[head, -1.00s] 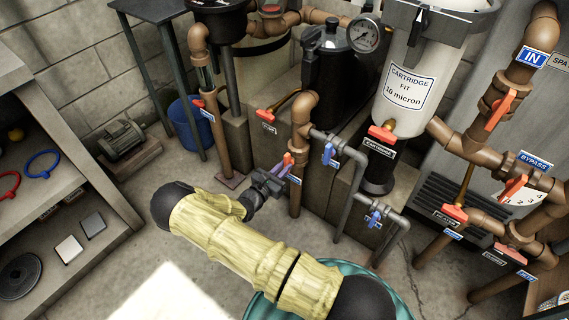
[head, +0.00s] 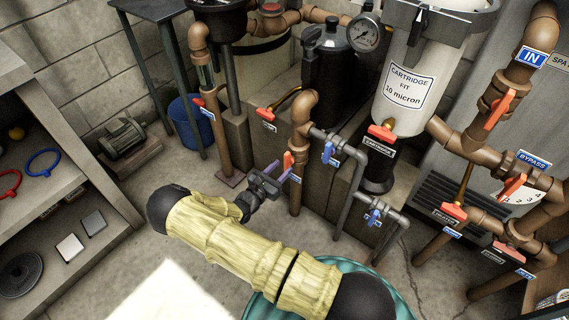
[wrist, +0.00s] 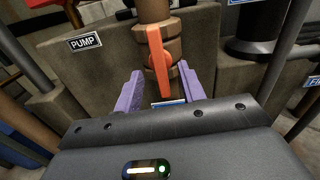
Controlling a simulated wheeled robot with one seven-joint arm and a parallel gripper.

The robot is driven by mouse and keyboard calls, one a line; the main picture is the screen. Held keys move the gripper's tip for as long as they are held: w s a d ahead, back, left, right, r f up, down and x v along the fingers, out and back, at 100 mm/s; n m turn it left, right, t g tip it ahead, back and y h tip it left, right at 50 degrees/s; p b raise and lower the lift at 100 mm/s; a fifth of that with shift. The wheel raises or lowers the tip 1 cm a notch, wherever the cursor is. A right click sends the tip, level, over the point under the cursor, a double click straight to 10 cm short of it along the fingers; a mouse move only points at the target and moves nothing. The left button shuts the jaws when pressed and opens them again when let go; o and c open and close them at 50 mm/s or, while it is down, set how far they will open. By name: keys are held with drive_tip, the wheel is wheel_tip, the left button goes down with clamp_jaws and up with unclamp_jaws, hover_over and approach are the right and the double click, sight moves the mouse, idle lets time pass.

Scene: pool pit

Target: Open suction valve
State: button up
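An orange lever handle (wrist: 160,62) is on a valve on a vertical brown pipe (head: 297,195). The handle (head: 288,161) runs nearly along the pipe, slightly tilted in the wrist view. A blue-and-white label sits just below it, partly hidden and unreadable. My gripper (wrist: 157,90) is open, with its two purple fingers well apart to the left and right of the handle's lower end. The fingers show no visible grip on it. In the head view my gripper (head: 281,173) is just in front of the pipe, at the height of the handle's lower end.
A sign reading PUMP (wrist: 86,43) is on the block to the left. Another brown pipe (head: 222,145) stands left of the gripper. Grey pipes with blue valves (head: 329,152) stand to the right. The floor (head: 175,245) in front is clear.

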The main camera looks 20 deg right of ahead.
drive_tip(key=p+v, duration=0.1)
drive_tip(key=v, duration=0.4)
drive_tip(key=shift+s+a, duration=0.15)
idle(1.4)
